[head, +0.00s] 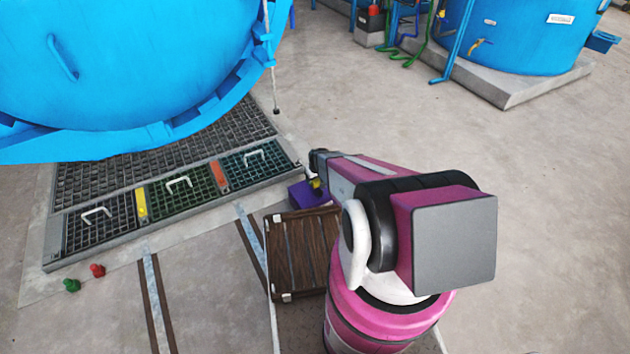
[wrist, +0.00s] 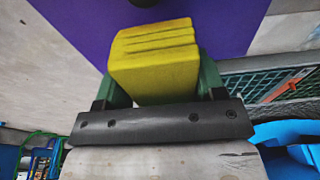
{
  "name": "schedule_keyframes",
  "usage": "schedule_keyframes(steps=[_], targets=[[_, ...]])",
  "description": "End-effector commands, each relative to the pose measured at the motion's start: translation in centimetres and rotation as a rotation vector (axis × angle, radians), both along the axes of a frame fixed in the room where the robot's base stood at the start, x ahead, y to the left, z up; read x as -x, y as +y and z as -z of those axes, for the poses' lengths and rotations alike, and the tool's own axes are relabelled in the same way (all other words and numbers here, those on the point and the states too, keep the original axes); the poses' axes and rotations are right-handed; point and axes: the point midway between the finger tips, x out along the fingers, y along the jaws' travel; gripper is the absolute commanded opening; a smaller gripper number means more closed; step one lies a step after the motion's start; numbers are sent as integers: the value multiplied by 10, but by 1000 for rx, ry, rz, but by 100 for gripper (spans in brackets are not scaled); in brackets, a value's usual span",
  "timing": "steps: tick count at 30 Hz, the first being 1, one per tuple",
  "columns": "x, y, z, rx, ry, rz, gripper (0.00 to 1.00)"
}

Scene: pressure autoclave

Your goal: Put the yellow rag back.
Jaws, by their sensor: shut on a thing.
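The yellow rag (wrist: 153,58) is a thick folded block in the wrist view. My gripper (wrist: 158,85) is shut on it, with a green finger on each side. A purple surface (wrist: 75,30) lies just beyond the rag; whether they touch I cannot tell. In the head view a small bit of the yellow rag (head: 316,184) shows at the end of my arm, by a purple box (head: 306,197). My arm hides most of my gripper there.
A dark brown slatted crate (head: 301,255) stands just in front of the purple box. Left are floor grates (head: 182,197) with white handles, under a big blue vessel (head: 130,60). A red (head: 97,270) and a green knob (head: 71,285) lie front left.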

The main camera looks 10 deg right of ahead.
Motion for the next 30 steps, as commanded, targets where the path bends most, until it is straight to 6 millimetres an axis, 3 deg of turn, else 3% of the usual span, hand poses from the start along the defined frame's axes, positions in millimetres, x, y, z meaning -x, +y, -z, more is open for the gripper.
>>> schedule_keyframes(steps=[22,23,24,30], targets=[[0,0,18,0,1,0,45],[0,0,17,0,0,0,73],[0,0,17,0,0,0,86],[0,0,17,0,0,0,89]])
